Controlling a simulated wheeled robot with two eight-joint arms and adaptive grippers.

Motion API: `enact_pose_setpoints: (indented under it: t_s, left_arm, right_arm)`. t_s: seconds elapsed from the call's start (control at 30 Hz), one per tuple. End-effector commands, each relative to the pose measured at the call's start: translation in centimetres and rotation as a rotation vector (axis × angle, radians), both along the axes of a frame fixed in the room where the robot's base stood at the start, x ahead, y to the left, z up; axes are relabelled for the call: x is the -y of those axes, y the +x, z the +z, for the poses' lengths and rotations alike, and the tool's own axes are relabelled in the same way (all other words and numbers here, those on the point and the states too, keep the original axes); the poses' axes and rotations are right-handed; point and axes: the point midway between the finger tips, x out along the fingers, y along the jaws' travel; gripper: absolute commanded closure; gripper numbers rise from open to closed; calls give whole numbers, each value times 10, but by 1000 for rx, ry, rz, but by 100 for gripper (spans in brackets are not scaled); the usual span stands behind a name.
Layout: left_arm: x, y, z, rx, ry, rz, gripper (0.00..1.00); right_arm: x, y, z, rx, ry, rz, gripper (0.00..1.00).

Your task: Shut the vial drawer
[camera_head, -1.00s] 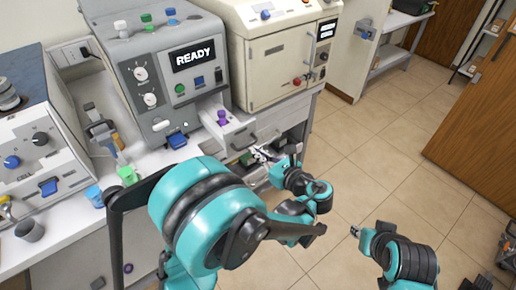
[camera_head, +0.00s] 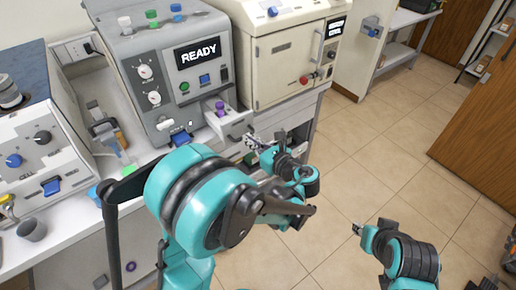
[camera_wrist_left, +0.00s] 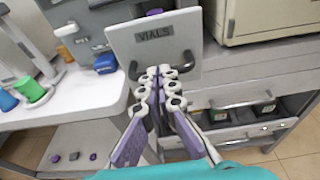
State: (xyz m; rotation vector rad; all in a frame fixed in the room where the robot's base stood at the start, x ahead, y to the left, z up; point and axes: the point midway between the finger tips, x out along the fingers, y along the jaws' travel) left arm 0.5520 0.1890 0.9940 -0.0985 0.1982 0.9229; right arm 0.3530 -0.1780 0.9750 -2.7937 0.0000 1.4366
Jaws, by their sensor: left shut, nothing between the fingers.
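The vial drawer (camera_head: 238,125) sticks out of the grey machine under the READY display, with a purple-capped vial (camera_head: 220,107) inside. In the left wrist view its front panel, labelled VIALS (camera_wrist_left: 187,24), faces me and has a dark bar handle across its lower part. My left gripper (camera_head: 252,140) is shut and empty just in front of the drawer. In the wrist view its fingertips (camera_wrist_left: 161,72) overlap the handle; I cannot tell whether they touch it. My right gripper (camera_head: 357,229) is low over the floor, far from the drawer; its jaw state is unclear.
An open lower drawer (camera_wrist_left: 235,135) holding dark items with green parts lies below right of my left gripper. A beige oven-like machine (camera_head: 285,60) stands right of the drawer. Green and blue cups (camera_wrist_left: 33,88) stand on the white counter. The floor at right is clear.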

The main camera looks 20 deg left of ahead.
Motion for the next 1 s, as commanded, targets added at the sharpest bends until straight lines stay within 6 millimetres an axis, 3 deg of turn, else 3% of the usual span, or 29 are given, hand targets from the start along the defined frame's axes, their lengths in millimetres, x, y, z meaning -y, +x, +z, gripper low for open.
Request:
enact_pose_setpoints:
  t_s: [0.2,0.5,0.7,1.0]
  left_arm:
    - [-46,34,-1,0,0,6,100]
    - [-94,72,-1,0,-1,3,100]
    - [-112,87,0,0,-1,2,100]
    - [-119,93,0,0,0,-1,100]
  right_arm:
    - [0,0,-3,0,0,0,69]
    - [0,0,-5,0,0,0,69]
    - [0,0,-5,0,0,0,69]
    - [0,0,-5,0,0,0,69]
